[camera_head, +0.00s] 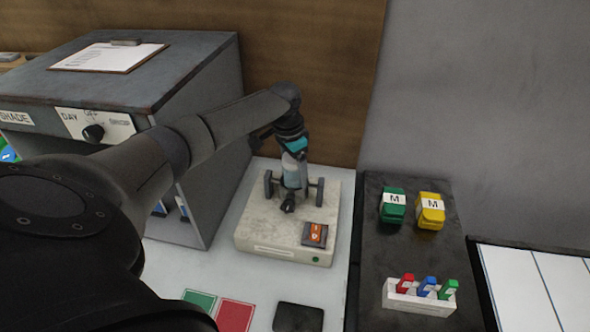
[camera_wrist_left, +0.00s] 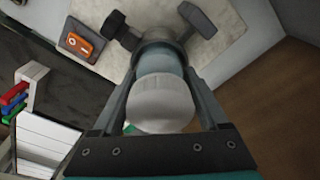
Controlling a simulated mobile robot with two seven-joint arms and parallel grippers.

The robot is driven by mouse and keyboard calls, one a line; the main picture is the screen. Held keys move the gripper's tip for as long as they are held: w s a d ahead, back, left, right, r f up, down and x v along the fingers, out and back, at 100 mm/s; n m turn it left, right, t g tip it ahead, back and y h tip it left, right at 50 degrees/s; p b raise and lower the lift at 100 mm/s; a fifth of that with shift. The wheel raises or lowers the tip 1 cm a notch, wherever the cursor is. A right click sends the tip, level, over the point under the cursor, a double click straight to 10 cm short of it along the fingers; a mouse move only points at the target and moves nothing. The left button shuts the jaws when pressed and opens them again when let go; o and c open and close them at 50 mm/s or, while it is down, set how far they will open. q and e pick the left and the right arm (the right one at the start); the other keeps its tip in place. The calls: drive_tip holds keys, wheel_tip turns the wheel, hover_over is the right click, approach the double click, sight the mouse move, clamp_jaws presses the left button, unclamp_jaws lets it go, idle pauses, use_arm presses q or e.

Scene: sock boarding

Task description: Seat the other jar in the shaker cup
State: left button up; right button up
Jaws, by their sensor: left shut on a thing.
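My left gripper (camera_head: 293,160) points down over the shaker (camera_head: 262,232), a pale box with dark clamp arms on top. In the left wrist view its two fingers (camera_wrist_left: 160,72) are shut on a jar (camera_wrist_left: 160,100) with a whitish round end and a bluish-grey body. The jar is between the clamp arms. A grey ring-shaped cup (camera_wrist_left: 152,47) shows just beyond the jar. Fingers and jar hide where jar and cup meet, so I cannot tell how deep it sits. My right gripper is not in view.
An orange switch (camera_head: 315,235) is on the shaker's front right. A grey cabinet (camera_head: 205,130) stands close on the left. Green (camera_head: 393,205) and yellow (camera_head: 430,210) M-marked items and a white rack (camera_head: 418,299) are on a dark surface at right. Green and red squares lie in front.

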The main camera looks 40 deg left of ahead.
use_arm(q)
drive_tip(key=shift+s+d+f, duration=0.1)
drive_tip(key=shift+s+f, duration=0.15)
drive_tip(key=shift+f, duration=0.35)
drive_tip(key=o, duration=1.4)
drive_tip(key=shift+d+f, duration=0.1)
drive_tip(key=r, duration=0.4)
drive_tip(key=r+p, duration=0.1)
drive_tip(key=r, duration=0.4)
drive_tip(key=s+r, duration=0.1)
drive_tip(key=r, duration=0.3)
drive_tip(key=shift+a+r, duration=0.2)
drive_tip(key=shift+a, duration=0.15)
